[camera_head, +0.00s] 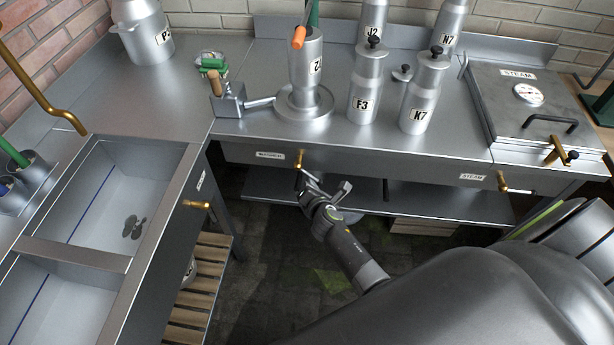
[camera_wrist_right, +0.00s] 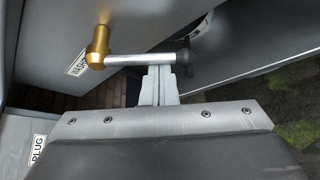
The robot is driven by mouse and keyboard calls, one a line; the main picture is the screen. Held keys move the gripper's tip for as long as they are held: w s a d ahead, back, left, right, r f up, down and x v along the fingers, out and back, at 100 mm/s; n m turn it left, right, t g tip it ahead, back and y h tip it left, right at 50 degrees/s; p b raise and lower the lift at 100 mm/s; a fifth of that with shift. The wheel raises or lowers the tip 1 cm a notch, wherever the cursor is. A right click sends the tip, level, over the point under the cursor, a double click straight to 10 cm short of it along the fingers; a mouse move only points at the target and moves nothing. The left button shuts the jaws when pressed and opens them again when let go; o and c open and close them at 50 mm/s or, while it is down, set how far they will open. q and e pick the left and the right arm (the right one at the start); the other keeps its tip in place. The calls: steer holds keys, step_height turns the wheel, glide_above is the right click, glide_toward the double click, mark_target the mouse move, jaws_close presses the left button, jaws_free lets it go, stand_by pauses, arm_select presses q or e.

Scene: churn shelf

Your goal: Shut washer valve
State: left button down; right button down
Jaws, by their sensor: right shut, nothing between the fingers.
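The washer valve (camera_head: 299,162) is a small brass fitting on the front panel of the back counter, beside a small label. In the right wrist view the brass valve body (camera_wrist_right: 97,48) stands beside a label partly reading "WASH", and a silver lever (camera_wrist_right: 138,60) runs right from it to a dark knob (camera_wrist_right: 184,56). My right gripper (camera_head: 328,190) is just in front of the valve. In the wrist view its shut, empty fingers (camera_wrist_right: 158,72) reach up to the lever near the knob; I cannot tell if they touch. My left gripper is not in view.
A steam valve (camera_head: 502,181) is further right on the same panel. Another brass valve (camera_head: 196,204) is on the sink unit (camera_head: 190,160) at left. A lower shelf (camera_head: 440,205) runs under the counter. Metal cans and a churn stand on top. Open floor lies left of my arm.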

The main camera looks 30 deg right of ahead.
steer(key=r+n+p, duration=0.1)
steer(key=g+h+p, duration=0.1)
steer(key=p, duration=0.1)
steer(key=d+r+n+h+p, duration=0.1)
steer(key=p, duration=0.1)
steer(key=shift+s+r+n+g, duration=0.3)
steer(key=shift+s+r+g, duration=0.05)
steer(key=shift+g, duration=0.05)
steer(key=shift+s+d+r+n+g+h+p, duration=0.15)
steer(key=shift+r+n+g+h+p, duration=0.15)
steer(key=shift+p, duration=0.55)
steer(key=shift+d+r+n+g+h+p, duration=0.1)
steer(key=shift+d+r+n+h+p, duration=0.2)
steer(key=shift+p, duration=0.5)
steer(key=shift+a+r, duration=0.1)
steer(key=shift+a, duration=0.05)
